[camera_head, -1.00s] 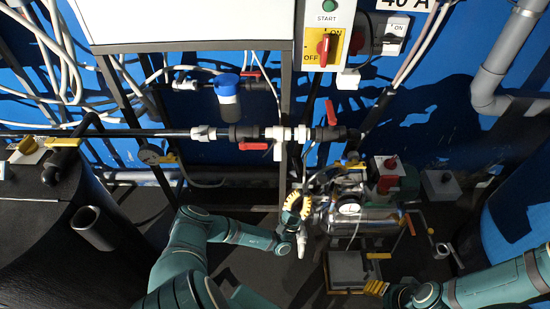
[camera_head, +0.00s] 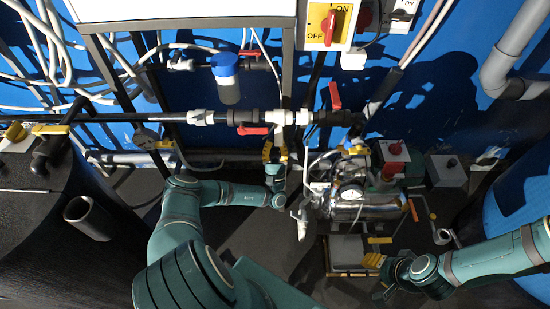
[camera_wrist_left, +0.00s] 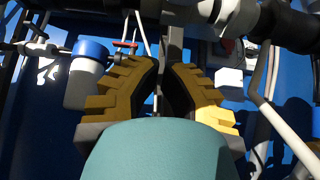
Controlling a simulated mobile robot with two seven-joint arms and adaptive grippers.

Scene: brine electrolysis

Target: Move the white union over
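Two white fittings sit on the dark horizontal pipe: a left one (camera_head: 201,117) and a right one (camera_head: 279,117) between dark couplings. I cannot tell for sure which is the white union. My left gripper (camera_head: 275,152) is just below the right fitting, yellow fingers pointing up at the pipe. In the left wrist view its fingers (camera_wrist_left: 168,72) stand apart with an empty gap, and a white fitting (camera_wrist_left: 238,14) shows above and to the right. My right gripper (camera_head: 373,262) is low at the right, far from the pipe; its opening is unclear.
Red valve handles (camera_head: 335,96) stick out along the pipe. A blue-capped filter (camera_head: 227,85) hangs behind it. A silver pump (camera_head: 352,205) and a white hanging piece (camera_head: 301,222) are near my left forearm. A black tank (camera_head: 50,250) stands at the left.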

